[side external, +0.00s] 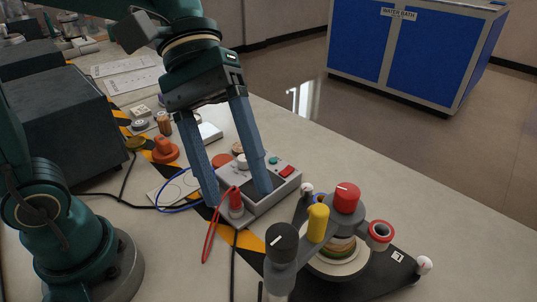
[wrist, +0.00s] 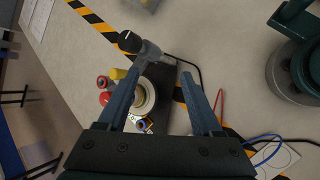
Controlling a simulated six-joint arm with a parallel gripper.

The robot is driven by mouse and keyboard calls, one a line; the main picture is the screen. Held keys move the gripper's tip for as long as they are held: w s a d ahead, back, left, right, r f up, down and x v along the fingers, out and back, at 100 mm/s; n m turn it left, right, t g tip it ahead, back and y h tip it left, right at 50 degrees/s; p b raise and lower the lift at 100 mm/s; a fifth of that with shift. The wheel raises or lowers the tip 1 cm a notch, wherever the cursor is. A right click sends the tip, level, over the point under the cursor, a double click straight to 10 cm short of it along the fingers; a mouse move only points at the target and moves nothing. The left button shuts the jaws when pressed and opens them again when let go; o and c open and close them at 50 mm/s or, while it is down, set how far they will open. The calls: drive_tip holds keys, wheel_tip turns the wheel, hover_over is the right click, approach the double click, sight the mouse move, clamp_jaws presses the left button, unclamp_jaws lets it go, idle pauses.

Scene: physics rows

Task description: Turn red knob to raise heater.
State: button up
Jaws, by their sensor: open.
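The red knob (side external: 346,197) is a short upright cylinder with a white mark on top. It stands on the apparatus with a dark triangular base (side external: 400,262), at the right front in the side view. A yellow knob (side external: 317,222) and a black knob (side external: 282,240) stand beside it. A round layered stack (side external: 338,258) sits below them, partly hidden; I cannot tell whether it is the heater. My gripper (side external: 238,198) is open and empty, pointing down over the grey control box, left of and apart from the red knob.
The grey control box (side external: 286,188) with red and teal buttons is below my fingers, near a red post and red and blue cables. An orange knob-like piece (side external: 165,150) and small items lie behind. A blue cabinet (side external: 412,50) stands beyond the table. Bare table lies at the right.

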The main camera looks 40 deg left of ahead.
sight(340, 185)
drive_tip(key=w+d+n+g+h, duration=0.1)
drive_tip(key=w+d+n+h, duration=0.1)
drive_tip(key=w+n+h, duration=0.1)
drive_tip(key=w+d+n+h, duration=0.2)
drive_tip(key=w+n+h, duration=0.1)
drive_tip(key=w, duration=0.1)
drive_tip(key=w+d+n+g+h, duration=0.1)
drive_tip(key=w+d+n+h, duration=0.1)
drive_tip(key=w+n+h, duration=0.1)
drive_tip(key=shift+w+d+f+n+g+h, duration=0.15)
drive_tip(key=shift+w+d+n+g+h, duration=0.2)
drive_tip(key=shift+w+h, duration=0.2)
wheel_tip(340, 185, down, 4)
drive_tip(key=shift+s+r, duration=0.1)
drive_tip(key=shift+f, duration=0.35)
drive_tip(key=shift+s+d+f, duration=0.1)
drive_tip(key=shift+s+d, duration=0.05)
drive_tip(key=shift+d, duration=0.15)
drive_tip(key=shift+x, duration=2.15)
